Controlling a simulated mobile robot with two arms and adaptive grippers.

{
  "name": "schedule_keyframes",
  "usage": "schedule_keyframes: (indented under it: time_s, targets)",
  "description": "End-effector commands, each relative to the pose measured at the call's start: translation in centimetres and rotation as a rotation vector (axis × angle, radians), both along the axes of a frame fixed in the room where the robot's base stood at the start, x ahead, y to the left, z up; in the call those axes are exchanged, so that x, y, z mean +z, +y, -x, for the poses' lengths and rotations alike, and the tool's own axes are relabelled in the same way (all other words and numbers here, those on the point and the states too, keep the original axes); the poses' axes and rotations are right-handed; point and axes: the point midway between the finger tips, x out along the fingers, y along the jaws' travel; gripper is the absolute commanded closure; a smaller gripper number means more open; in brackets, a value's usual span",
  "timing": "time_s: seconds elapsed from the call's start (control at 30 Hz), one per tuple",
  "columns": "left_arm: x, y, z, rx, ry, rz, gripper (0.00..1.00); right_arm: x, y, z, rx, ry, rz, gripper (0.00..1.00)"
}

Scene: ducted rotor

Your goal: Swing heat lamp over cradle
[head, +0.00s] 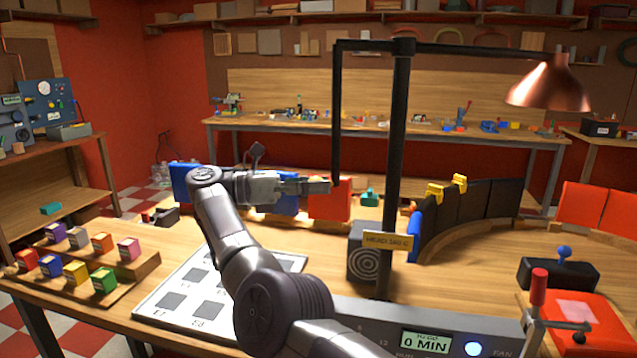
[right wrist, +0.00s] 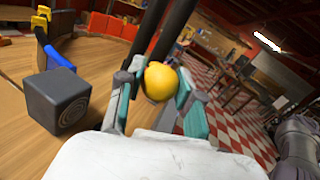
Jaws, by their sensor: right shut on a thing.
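The heat lamp's copper shade (head: 550,88) hangs from a black horizontal arm on a black post (head: 397,170), over the right side of the bench. A black rod (head: 336,110) drops from the arm's left end to my right gripper (head: 322,186). In the right wrist view its fingers (right wrist: 155,95) are shut around a yellow knob (right wrist: 160,80) at the rod's end. The knob is hidden in the head view. A red block with a pink pad and a toggle clamp (head: 582,325), possibly the cradle, sits at the lower right. The shade is behind and above it. My left gripper is out of view.
A dark cube with a target pattern (head: 364,262) stands beside the post. Black panels (head: 480,210) curve along the bench behind it. A black box with a blue knob (head: 558,272) sits at the right. A wooden rack of coloured blocks (head: 120,262) is at the left.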

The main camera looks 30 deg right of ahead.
Motion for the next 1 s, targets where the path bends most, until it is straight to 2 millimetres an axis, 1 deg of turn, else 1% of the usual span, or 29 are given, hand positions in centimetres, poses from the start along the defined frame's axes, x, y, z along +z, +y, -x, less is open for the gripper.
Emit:
schedule_keyframes:
  time_s: [0.43, 0.47, 0.5, 0.6, 1.0]
  targets:
    - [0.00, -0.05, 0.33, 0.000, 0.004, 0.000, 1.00, -0.17, 0.02, 0.04, -0.006, 0.003, -0.002, 1.00]
    - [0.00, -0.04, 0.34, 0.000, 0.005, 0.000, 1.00, -0.17, 0.02, 0.04, -0.006, 0.003, -0.003, 0.60]
    - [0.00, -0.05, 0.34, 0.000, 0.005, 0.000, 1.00, -0.17, 0.01, 0.04, -0.006, 0.003, -0.003, 0.53]
    - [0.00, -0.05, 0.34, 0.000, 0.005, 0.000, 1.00, -0.17, 0.01, 0.04, -0.006, 0.003, -0.002, 0.39]
    - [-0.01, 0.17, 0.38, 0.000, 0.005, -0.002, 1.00, -0.10, 0.03, 0.03, -0.005, 0.001, -0.002, 0.39]
